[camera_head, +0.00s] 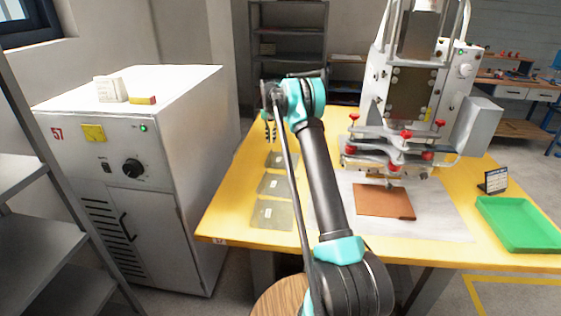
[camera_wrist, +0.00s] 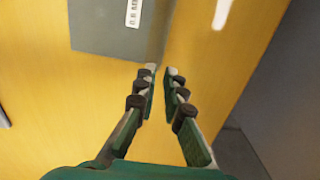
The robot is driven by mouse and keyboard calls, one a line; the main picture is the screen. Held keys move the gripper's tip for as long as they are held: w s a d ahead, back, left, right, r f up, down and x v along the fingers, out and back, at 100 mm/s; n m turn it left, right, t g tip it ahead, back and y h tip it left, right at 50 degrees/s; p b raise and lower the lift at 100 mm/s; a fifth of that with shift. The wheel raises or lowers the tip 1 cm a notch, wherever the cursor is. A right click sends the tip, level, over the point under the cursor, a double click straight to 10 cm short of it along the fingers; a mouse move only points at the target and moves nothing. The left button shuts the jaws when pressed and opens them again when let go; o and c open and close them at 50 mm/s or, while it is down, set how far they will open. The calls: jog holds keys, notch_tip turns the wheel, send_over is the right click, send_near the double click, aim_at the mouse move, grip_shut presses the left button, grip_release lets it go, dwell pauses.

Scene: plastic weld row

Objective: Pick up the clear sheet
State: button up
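Several sheets with small white labels lie in a row near the table's left side in the head view: a front one (camera_head: 271,214), a middle one (camera_head: 274,186) and a back one (camera_head: 281,160). They look grey and slightly see-through; I cannot tell which is the clear sheet. My gripper (camera_head: 270,132) hangs above the table beyond the back sheet. In the wrist view, my gripper (camera_wrist: 161,71) is open with a narrow empty gap, pointing past the lower edge of a grey labelled sheet (camera_wrist: 95,32). Another white label (camera_wrist: 222,13) shows over yellow; any sheet under it has faint outlines.
The yellow table (camera_head: 237,220) holds a press (camera_head: 410,90) with red knobs, a brown plate (camera_head: 383,201) on a pale mat, a green tray (camera_head: 520,222) and a small dark sign (camera_head: 495,181). A white cabinet (camera_head: 150,200) stands left, beside a grey shelf (camera_head: 40,240).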

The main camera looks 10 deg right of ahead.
jog(key=shift+f, duration=2.8)
grip_shut()
jog(key=shift+r, duration=0.2)
